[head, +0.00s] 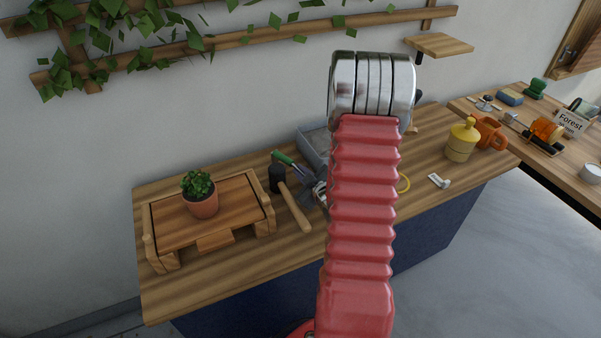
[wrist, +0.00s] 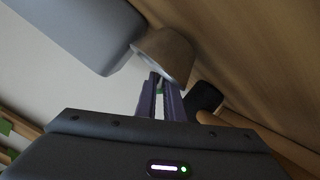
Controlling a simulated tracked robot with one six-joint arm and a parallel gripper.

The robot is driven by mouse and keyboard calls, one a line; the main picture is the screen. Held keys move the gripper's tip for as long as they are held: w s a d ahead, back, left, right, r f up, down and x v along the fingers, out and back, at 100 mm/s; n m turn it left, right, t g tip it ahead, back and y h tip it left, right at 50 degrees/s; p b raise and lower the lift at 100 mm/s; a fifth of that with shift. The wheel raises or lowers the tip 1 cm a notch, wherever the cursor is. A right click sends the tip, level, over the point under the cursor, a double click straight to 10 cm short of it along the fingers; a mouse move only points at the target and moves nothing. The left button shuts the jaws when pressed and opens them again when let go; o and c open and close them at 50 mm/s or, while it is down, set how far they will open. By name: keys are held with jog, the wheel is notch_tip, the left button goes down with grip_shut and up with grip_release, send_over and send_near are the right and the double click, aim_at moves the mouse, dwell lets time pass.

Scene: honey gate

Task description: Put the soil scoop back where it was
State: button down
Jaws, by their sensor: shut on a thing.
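The soil scoop's green handle (head: 284,159) shows in the head view, slanting up and left from my gripper (head: 308,184) above the back of the workbench. My gripper is mostly hidden behind my red arm. In the wrist view my gripper (wrist: 160,88) is shut, with a bit of green between its fingertips. The scoop's brownish metal body (wrist: 165,52) appears just beyond the fingertips. I cannot tell whether the scoop touches the bench.
A mallet (head: 294,207) lies just left of my gripper. A grey tray (head: 316,147) stands behind it. A potted plant (head: 201,194) stands on a wooden stand (head: 235,207) at left. A yellow canister (head: 461,142) and an orange mug (head: 489,131) stand at right.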

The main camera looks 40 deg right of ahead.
jog(key=shift+f, duration=0.4)
jog(key=c, duration=1.8)
grip_release()
